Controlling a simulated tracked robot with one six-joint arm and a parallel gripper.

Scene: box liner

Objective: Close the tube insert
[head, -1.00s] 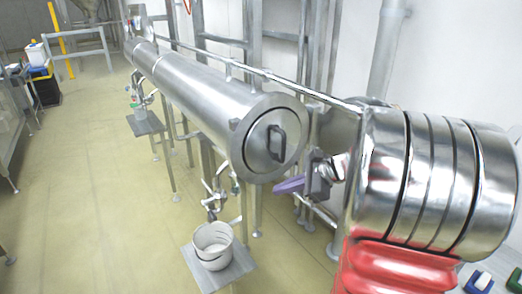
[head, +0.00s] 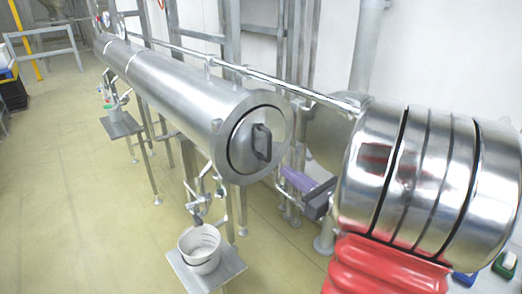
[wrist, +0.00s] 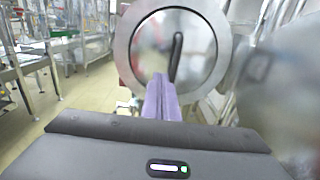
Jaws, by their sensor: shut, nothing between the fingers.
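The tube insert (head: 248,152) is a round steel end plate with a dark handle (head: 262,142), seated in the near end of a long horizontal steel tube (head: 180,90). A thin dark gap rings the plate in the head view. In the wrist view the insert (wrist: 152,45) is straight ahead, its handle (wrist: 177,55) slanting slightly from upright. My gripper (head: 284,174) has purple fingers, shut together and empty. They lie just right of and below the tube end in the head view. In the wrist view my gripper (wrist: 160,85) points at the lower part of the plate; I cannot tell whether it touches.
A white bucket (head: 200,248) stands on a small grey platform (head: 230,266) below the tube end. Pipes and valves (head: 203,190) hang under the tube. A thin rail (head: 270,80) runs along the tube's far side. The yellow floor at left is open.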

